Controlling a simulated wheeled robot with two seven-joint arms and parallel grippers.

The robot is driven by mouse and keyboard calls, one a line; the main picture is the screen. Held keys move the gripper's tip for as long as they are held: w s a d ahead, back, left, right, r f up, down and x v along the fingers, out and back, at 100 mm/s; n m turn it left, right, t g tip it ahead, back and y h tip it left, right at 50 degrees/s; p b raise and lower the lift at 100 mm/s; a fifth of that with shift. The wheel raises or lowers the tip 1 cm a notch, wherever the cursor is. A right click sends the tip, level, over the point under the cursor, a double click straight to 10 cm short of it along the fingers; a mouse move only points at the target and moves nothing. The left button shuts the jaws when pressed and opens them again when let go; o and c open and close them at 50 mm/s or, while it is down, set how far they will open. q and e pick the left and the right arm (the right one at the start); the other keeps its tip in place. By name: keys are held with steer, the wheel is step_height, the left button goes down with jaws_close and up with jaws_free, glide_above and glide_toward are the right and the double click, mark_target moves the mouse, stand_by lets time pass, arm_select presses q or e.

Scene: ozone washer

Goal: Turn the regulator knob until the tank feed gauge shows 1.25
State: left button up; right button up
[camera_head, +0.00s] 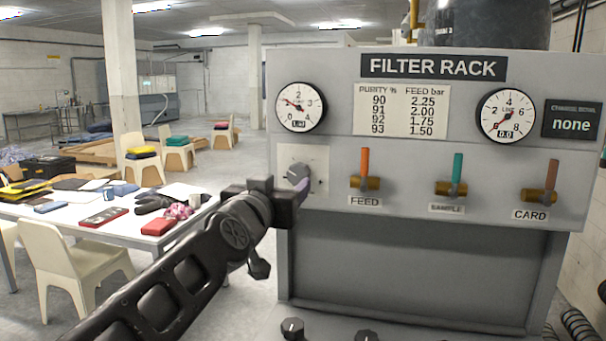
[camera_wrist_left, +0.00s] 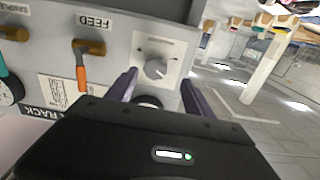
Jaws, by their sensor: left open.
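The grey regulator knob (camera_head: 297,172) sits on a pale square plate at the left of the filter rack panel. It also shows in the left wrist view (camera_wrist_left: 155,68), where the picture is upside down. My left gripper (camera_head: 300,188) is just in front of and below the knob in the head view. In the left wrist view its two purple fingers (camera_wrist_left: 158,80) are apart, with the knob beyond and between them; contact cannot be seen. The tank feed gauge (camera_head: 301,107) above the knob has a red needle pointing upper left; its small readout looks like 1.47. My right gripper is out of view.
The orange FEED lever (camera_head: 365,163) stands upright close to the right of the knob, followed by the SAMPLE lever (camera_head: 457,170) and the CARD lever (camera_head: 551,178). A LINE gauge (camera_head: 507,115) reads 0.0. A cluttered white table (camera_head: 130,222) stands at the left.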

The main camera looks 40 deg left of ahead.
mark_target(297, 175)
arm_select(q)
steer(key=shift+m, duration=0.3)
steer(key=x, duration=0.2)
steer(key=p+x, duration=0.1)
steer(key=x, duration=0.1)
steer(key=p+x, duration=0.1)
steer(key=x, duration=0.1)
steer(key=shift+w+d+r, duration=0.15)
steer(key=shift+d+r, duration=0.05)
steer(key=shift+d, duration=0.2)
steer(key=shift+w+a, duration=0.2)
steer(key=shift+w, duration=0.2)
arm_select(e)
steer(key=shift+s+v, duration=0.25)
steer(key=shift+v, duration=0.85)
